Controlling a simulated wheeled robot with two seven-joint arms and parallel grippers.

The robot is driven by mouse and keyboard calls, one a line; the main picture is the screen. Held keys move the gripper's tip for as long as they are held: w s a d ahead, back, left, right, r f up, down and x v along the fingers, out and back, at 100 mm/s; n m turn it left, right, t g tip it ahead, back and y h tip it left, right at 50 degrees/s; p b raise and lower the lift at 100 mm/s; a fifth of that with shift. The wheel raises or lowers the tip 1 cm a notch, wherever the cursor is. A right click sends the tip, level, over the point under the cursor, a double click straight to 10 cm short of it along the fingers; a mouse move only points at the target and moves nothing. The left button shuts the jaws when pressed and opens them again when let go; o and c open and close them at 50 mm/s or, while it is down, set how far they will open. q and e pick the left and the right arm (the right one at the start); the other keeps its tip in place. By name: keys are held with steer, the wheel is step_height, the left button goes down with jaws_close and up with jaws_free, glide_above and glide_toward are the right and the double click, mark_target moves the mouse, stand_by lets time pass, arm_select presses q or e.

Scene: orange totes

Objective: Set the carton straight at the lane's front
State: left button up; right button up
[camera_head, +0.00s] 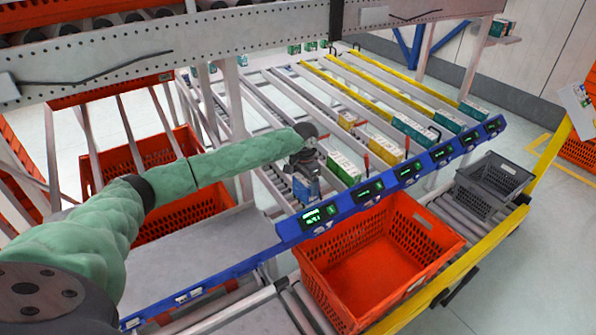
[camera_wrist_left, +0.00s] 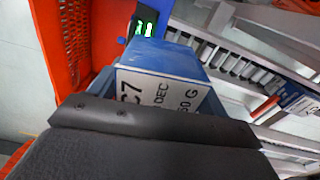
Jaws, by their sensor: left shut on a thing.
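A blue carton with a white label (camera_wrist_left: 160,95) fills the middle of the left wrist view, directly beyond my left gripper (camera_wrist_left: 155,118). In the head view the blue carton (camera_head: 306,188) is at the front end of a roller lane, just behind the blue rail with lit displays (camera_head: 388,180). My left gripper (camera_head: 303,165) comes down on it from above and is shut on it. The fingers hide part of the carton, and I cannot tell whether it touches the rollers. My right gripper is not in view.
A green-and-white carton (camera_head: 343,167) stands in the lane to the right. An empty orange tote (camera_head: 375,262) sits in front of the rail, with a grey crate (camera_head: 492,185) further right. A perforated beam (camera_head: 180,50) crosses above the lanes.

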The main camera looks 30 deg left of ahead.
arm_select(q)
steer(key=shift+m, duration=0.5)
steer(key=shift+w+a+f+b, duration=0.45)
steer(key=shift+a+f+b, duration=0.25)
steer(key=shift+f, duration=0.6)
steer(key=shift+w+a+f+b, duration=0.45)
steer(key=shift+a+f+b, duration=0.3)
steer(key=shift+f, duration=0.6)
steer(key=shift+w+a+f+b, duration=0.45)
steer(key=shift+a+f+b, duration=0.25)
steer(key=shift+f, duration=0.6)
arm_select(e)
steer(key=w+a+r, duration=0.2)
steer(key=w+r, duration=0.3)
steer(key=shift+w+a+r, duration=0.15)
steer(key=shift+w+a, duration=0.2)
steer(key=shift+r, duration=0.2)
arm_select(q)
steer(key=shift+p, duration=0.5)
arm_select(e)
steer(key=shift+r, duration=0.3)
